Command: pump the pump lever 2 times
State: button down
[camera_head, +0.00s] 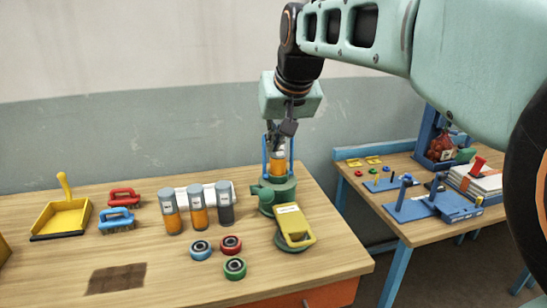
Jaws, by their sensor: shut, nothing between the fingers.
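A green pump-like device (275,188) stands at the right part of the near wooden table, with blue uprights around an orange-and-grey cylinder (278,163). I cannot tell clearly which part is the pump lever; the upper part of the device is partly covered by my gripper. My gripper (277,143) points down from above, directly over the device and close to the top of the uprights. It is shut with nothing held. Whether its fingertips touch the device cannot be told.
A yellow piece with a white label (295,226) sits just in front of the device. Grey-and-orange canisters (198,211) stand to its left, with several coloured rings (231,245) in front. A yellow dustpan (62,215) and brushes (117,219) lie further left. A second table (400,226) stands right.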

jog(key=shift+s, duration=0.1)
send_over(268, 190)
jog(key=f, duration=0.7)
jog(key=shift+w+f, duration=0.25)
jog(key=shift+f, duration=0.1)
notch_tip(268, 190, down, 3)
jog(key=shift+r, duration=0.15)
jog(key=shift+s+f, duration=0.15)
jog(key=shift+f, duration=0.75)
